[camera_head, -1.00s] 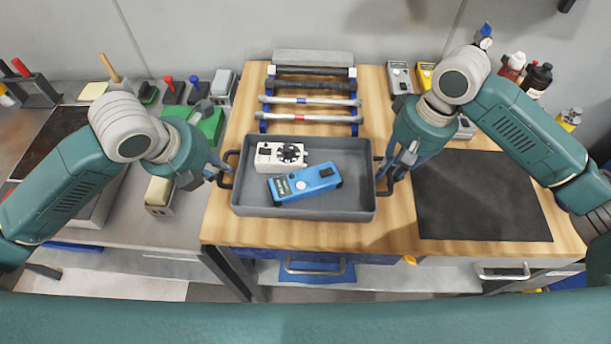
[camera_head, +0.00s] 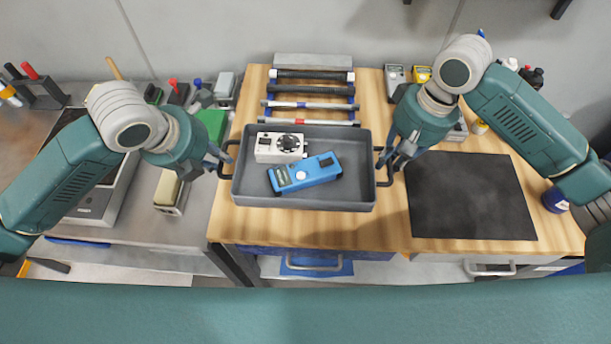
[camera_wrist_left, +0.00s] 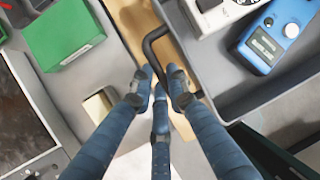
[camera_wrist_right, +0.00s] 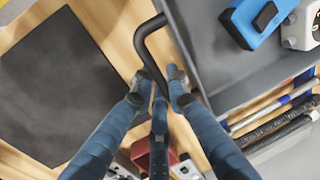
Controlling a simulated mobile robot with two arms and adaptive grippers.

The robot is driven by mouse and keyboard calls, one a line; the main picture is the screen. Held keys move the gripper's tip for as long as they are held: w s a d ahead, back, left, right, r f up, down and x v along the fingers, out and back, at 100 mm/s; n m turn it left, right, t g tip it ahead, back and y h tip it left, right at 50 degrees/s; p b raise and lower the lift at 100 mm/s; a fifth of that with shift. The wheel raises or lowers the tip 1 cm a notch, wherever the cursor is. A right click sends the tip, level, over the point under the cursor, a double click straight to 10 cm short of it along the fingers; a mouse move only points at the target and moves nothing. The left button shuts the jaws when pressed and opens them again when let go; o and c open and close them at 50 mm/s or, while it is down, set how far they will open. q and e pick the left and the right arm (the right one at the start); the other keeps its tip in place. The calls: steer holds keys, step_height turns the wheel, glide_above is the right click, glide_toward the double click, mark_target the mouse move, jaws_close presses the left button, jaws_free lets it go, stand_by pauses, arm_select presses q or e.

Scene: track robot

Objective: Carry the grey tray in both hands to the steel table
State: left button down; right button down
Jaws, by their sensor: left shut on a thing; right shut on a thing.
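The grey tray (camera_head: 305,204) is level in front of me over the wooden bench, with a black loop handle at each end. A white device with a black dial (camera_head: 280,147) and a blue meter (camera_head: 305,173) lie in it. My left gripper (camera_head: 221,163) is shut on the left handle, also seen in the left wrist view (camera_wrist_left: 152,50). My right gripper (camera_head: 389,164) is shut on the right handle, also seen in the right wrist view (camera_wrist_right: 142,45). The gap under the tray is hard to judge. A grey, steel-looking table (camera_head: 150,235) stands at the left.
The wooden bench (camera_head: 390,225) carries a rod rack (camera_head: 310,90) behind the tray and a black mat (camera_head: 470,195) at right. The left table holds a green box (camera_head: 212,124), a scale-like device (camera_head: 100,200) and several tools. Its front strip has some free room.

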arm_select(q)
steer(key=shift+r, duration=0.15)
arm_select(e)
steer(key=shift+r, duration=0.15)
stand_by(0.4)
